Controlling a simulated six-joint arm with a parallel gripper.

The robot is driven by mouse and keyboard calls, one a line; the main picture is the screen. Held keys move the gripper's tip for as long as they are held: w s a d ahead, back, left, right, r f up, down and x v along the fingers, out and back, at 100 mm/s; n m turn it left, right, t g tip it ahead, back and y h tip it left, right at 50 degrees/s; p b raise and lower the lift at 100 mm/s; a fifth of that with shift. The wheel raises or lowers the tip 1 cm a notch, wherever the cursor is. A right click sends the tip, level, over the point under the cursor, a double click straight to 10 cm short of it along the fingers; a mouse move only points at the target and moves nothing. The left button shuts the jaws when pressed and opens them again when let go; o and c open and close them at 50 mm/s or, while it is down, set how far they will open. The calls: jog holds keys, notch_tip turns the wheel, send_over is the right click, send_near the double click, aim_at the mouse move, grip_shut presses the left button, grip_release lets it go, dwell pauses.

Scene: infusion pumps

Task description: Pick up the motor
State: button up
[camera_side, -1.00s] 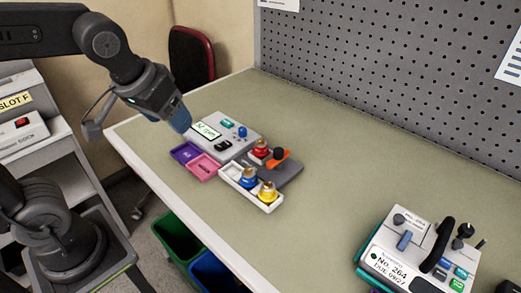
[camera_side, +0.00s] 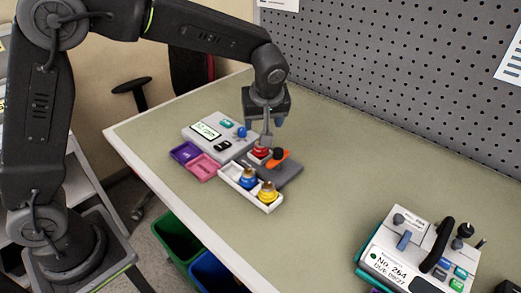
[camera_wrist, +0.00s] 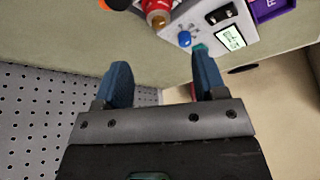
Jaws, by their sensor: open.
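Motor-like parts with coloured bodies and brass tops stand by the open pump. The red one (camera_side: 261,152) sits on the dark grey plate; its brass tip and red body also show at the top of the wrist view (camera_wrist: 158,6). A blue one (camera_side: 248,180) and a yellow one (camera_side: 268,193) stand in the white tray (camera_side: 232,183). No label shows which is the motor. My gripper (camera_side: 264,122) hangs above and just behind the red one, pointing down. Its blue fingers are apart and empty in the wrist view (camera_wrist: 160,60).
The grey pump housing (camera_side: 205,143) with a screen stands left of the red part. Purple (camera_side: 185,151) and pink (camera_side: 203,167) trays lie in front of it. A black knob and orange piece (camera_side: 276,158) are close beside the red part. A second pump (camera_side: 420,250) stands front right.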

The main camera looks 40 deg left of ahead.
aim_at(260, 149)
jog(key=x, duration=1)
jog(key=shift+d+f, duration=0.1)
jog(key=shift+f, duration=0.25)
